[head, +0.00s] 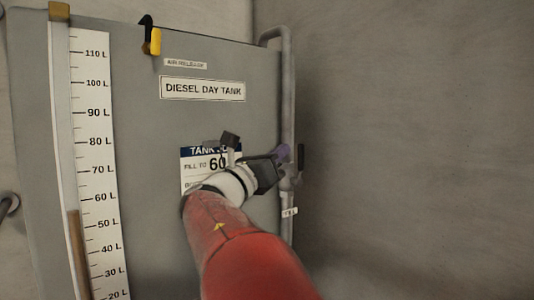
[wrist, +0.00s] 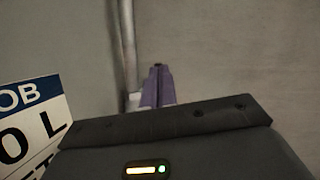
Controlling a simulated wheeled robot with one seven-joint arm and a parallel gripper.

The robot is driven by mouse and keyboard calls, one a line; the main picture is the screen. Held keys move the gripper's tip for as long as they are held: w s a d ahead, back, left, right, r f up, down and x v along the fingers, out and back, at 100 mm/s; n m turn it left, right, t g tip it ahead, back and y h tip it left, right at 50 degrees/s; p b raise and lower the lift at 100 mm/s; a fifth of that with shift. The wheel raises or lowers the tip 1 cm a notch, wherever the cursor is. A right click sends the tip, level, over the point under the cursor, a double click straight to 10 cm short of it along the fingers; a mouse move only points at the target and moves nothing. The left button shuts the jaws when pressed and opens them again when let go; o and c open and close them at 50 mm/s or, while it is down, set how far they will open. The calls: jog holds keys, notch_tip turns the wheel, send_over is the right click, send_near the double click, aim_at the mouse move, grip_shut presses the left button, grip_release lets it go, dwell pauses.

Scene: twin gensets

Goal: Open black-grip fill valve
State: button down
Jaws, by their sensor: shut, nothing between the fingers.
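The fill valve (head: 287,184) sits low on the grey vertical pipe at the tank's right edge. A dark upright piece, likely its black grip (head: 300,157), shows just right of the pipe. My gripper (head: 283,153) has purple fingers and reaches the pipe beside this piece; I cannot tell whether they touch. In the wrist view my gripper (wrist: 157,72) is shut and empty, just right of the pipe (wrist: 128,45). A pale fitting (wrist: 133,101) shows partly behind the fingers. The black grip cannot be made out there.
The diesel day tank (head: 130,150) fills the left, with a level scale (head: 97,180) and a fill notice (head: 190,172) partly hidden by my arm. A yellow-grip lever (head: 155,41) is at the tank's top. A bare wall (head: 420,130) stands right of the pipe.

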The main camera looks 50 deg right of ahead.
jog(key=a+r, duration=0.6)
jog(key=shift+w+a+r, duration=0.2)
jog(key=shift+r, duration=0.1)
